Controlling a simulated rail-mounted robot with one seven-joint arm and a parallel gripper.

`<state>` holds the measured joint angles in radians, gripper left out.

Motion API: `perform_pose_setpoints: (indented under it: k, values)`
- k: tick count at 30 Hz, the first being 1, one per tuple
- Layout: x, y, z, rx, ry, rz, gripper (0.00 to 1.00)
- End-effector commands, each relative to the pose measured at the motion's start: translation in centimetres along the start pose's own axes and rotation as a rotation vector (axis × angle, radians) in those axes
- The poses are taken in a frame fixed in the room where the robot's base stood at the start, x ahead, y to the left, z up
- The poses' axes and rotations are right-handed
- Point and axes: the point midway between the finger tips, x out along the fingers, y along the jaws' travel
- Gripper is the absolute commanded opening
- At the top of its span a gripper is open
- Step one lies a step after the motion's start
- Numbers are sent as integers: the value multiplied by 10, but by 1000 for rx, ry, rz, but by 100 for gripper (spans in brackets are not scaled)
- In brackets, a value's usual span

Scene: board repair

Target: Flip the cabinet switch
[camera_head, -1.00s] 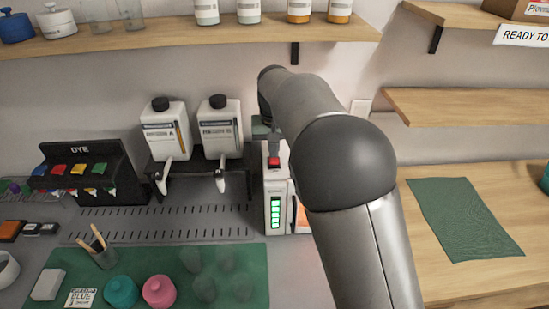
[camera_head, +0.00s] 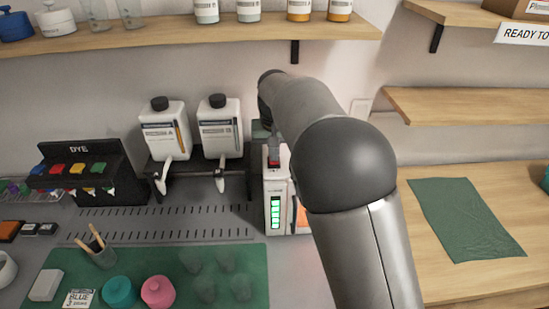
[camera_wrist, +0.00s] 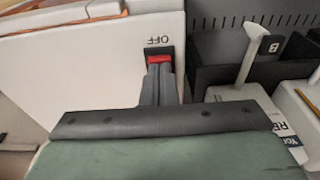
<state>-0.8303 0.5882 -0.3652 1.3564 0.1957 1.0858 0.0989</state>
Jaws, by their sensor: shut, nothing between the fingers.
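The cabinet (camera_head: 276,190) is a white box with a lit green indicator column and an orange window, partly hidden behind my arm in the head view. It shows from above in the wrist view (camera_wrist: 90,75). Its red switch (camera_wrist: 159,59) sits in a black housing beside the printed word OFF, upside down in that view. My gripper (camera_wrist: 160,70) is shut and empty, with its fingertips right at the red switch. They appear to touch it or nearly so. In the head view the gripper (camera_head: 273,158) is a dark shape over the switch, mostly hidden by my arm.
Two white bottles (camera_head: 164,132) with taps stand on a black rack just left of the cabinet. A black dye dispenser (camera_head: 85,170) stands farther left. A wooden shelf (camera_head: 190,37) runs above. A green cloth (camera_head: 465,218) lies on the right table.

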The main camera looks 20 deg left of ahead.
Motion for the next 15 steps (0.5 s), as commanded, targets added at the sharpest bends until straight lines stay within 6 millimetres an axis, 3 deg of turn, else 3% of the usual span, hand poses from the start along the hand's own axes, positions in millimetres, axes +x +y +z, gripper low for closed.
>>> perform_pose_setpoints:
  k: [8, 15]
  values:
    - [1, 0, 0, 0, 0, 0, 0]
    - [-16, 0, -3, 0, 1, 0, 0]
